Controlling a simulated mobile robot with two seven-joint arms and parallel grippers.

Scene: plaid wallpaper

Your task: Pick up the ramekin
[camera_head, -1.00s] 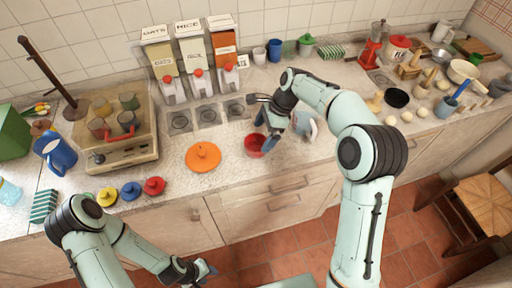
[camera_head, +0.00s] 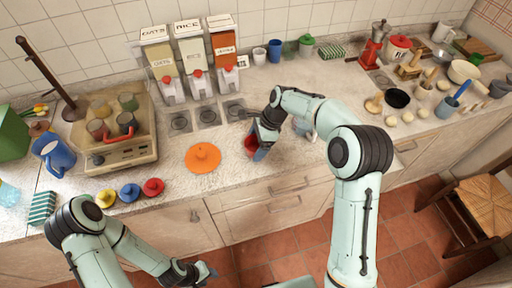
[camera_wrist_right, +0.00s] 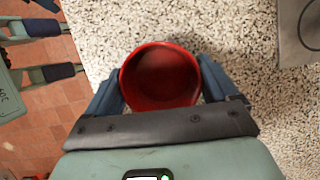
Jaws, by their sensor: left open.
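The ramekin is a small red round bowl (camera_head: 251,145) at the front of the counter, right of the orange lid. In the right wrist view the red bowl (camera_wrist_right: 160,78) is empty and lies between my right gripper's two blue fingers. My right gripper (camera_head: 262,146) is lowered around it and partly hides it in the head view. The fingers are at or very near its sides; whether they press on it I cannot tell. My left gripper (camera_head: 207,273) is open and empty, in front of the counter and away from the bowl. It also shows in the right wrist view (camera_wrist_right: 66,50).
An orange lid (camera_head: 203,158) lies left of the bowl. A white-and-blue object (camera_head: 305,128) stands just right of my right gripper, partly hidden by the arm. A scale-like appliance (camera_head: 117,150) and a blue jug (camera_head: 54,156) stand left. Canisters (camera_head: 190,50) line the wall.

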